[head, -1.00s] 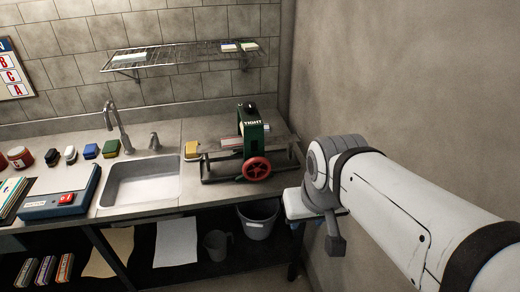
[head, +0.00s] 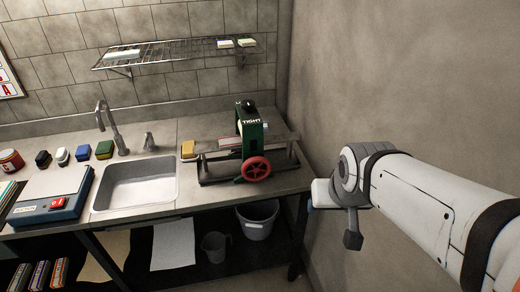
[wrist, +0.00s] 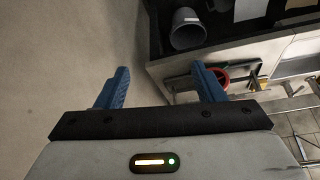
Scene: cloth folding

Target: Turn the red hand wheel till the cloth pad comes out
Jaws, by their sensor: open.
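The red hand wheel (head: 256,168) is on the front of a green press marked "TIGHT" (head: 251,135), which stands in a dark frame on the counter. The wheel also shows in the wrist view (wrist: 222,78), upside down and partly behind a finger. My gripper (wrist: 160,86) has its two blue fingers wide apart with nothing between them. It is off to the right of the press in the head view, apart from the wheel, and mostly hidden behind my wrist. I cannot clearly make out the cloth pad in the press.
A yellow block (head: 188,149) sits at the press's left end, beside the sink (head: 135,185). A wire shelf (head: 180,55) hangs above. A grey bucket (head: 257,220) stands under the counter. The wall is close on the right. The floor before the counter (wrist: 60,60) looks clear.

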